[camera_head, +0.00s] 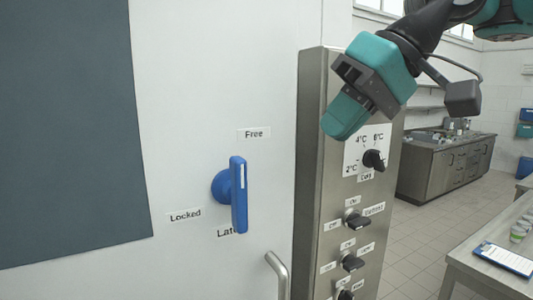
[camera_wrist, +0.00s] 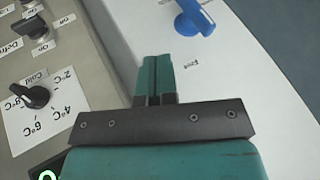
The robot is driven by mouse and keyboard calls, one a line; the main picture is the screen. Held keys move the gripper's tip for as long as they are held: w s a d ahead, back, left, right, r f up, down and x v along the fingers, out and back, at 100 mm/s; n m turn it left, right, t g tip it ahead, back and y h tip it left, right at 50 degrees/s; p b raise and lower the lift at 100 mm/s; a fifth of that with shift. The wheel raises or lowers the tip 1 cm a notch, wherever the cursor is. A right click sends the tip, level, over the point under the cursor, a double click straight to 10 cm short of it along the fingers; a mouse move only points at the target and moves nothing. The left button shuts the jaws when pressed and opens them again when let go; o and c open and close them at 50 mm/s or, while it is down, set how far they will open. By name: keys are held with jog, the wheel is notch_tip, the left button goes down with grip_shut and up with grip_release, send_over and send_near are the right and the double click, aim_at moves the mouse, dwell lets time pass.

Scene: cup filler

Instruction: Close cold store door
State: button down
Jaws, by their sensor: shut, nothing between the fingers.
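The white cold store door (camera_head: 210,80) fills the left of the head view, with a large dark grey panel (camera_head: 65,130) on it. A blue turning handle (camera_head: 238,195) on the door stands near upright, among labels Free, Locked and a partly hidden one starting "Late". A metal bar handle (camera_head: 277,272) shows at the door's lower right edge. My gripper (camera_head: 340,122) is shut and empty, in front of the steel control panel. In the wrist view its closed fingers (camera_wrist: 155,75) point towards the white door surface (camera_wrist: 215,70), apart from the blue handle (camera_wrist: 192,18).
The steel control panel (camera_head: 315,160) stands right of the door, with several black knobs, one a temperature dial (camera_head: 374,160). A steel cabinet (camera_head: 440,168) stands behind. A table with a clipboard (camera_head: 504,259) is at right. Tiled floor (camera_head: 420,235) lies open between.

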jog(key=shift+s+a+f+b, duration=0.2)
jog(key=shift+s+a+f, duration=0.1)
jog(key=shift+a+f, duration=1.1)
jog(key=shift+s+a+f+b, duration=0.3)
jog(key=shift+a+f, duration=0.85)
jog(key=shift+a, duration=0.5)
jog(key=shift+s+a+f+b, duration=0.15)
jog(key=shift+s+a+f, duration=0.2)
jog(key=shift+a+f, duration=1.05)
jog(key=shift+a+r, duration=0.1)
